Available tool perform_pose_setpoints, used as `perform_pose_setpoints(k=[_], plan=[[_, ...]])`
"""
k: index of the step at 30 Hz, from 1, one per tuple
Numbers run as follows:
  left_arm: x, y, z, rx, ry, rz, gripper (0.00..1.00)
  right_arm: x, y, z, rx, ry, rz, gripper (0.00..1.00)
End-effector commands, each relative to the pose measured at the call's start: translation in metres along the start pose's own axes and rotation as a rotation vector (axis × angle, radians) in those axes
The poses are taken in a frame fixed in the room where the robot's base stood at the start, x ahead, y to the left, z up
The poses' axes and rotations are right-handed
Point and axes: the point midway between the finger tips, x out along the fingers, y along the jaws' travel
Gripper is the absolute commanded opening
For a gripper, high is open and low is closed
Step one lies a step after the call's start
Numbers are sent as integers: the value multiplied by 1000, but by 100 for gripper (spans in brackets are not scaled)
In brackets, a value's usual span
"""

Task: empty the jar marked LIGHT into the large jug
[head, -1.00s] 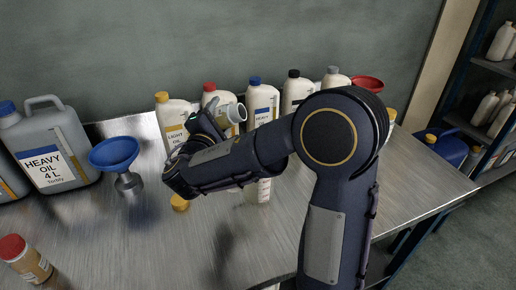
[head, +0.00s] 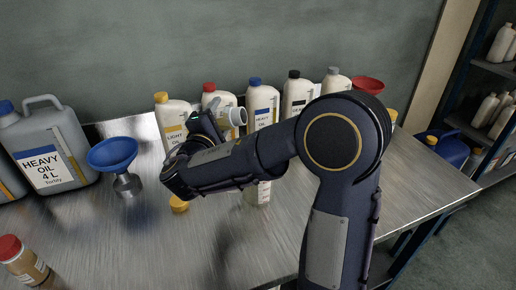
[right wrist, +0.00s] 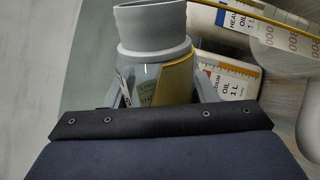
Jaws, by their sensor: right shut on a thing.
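My right gripper (right wrist: 157,98) is shut on a small jar (right wrist: 153,52) with a wide grey collar and a clear body with a yellow patch. Its label cannot be read. In the head view the jar (head: 237,117) is tilted, its mouth toward the right, above the table behind my forearm. A clear vessel with marks (head: 257,193), possibly the large jug, stands under my forearm and is mostly hidden. Red marks and a yellow curved rim (right wrist: 292,40) show at the right of the wrist view. I cannot tell whether oil is flowing. My left gripper is out of view.
A row of oil bottles (head: 263,98) stands along the wall. A blue funnel (head: 113,152) and a big HEAVY OIL can (head: 42,145) stand left, a red-capped jar (head: 22,262) front left. A yellow cap (head: 179,204) lies near my gripper. The front middle of the table is clear.

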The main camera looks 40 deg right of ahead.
Motion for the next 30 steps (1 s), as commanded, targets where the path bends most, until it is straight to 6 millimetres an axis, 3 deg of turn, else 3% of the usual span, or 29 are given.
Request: perform_pose_setpoints(k=[30], plan=[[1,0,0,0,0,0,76,0,5,13,112,-8,0,24]])
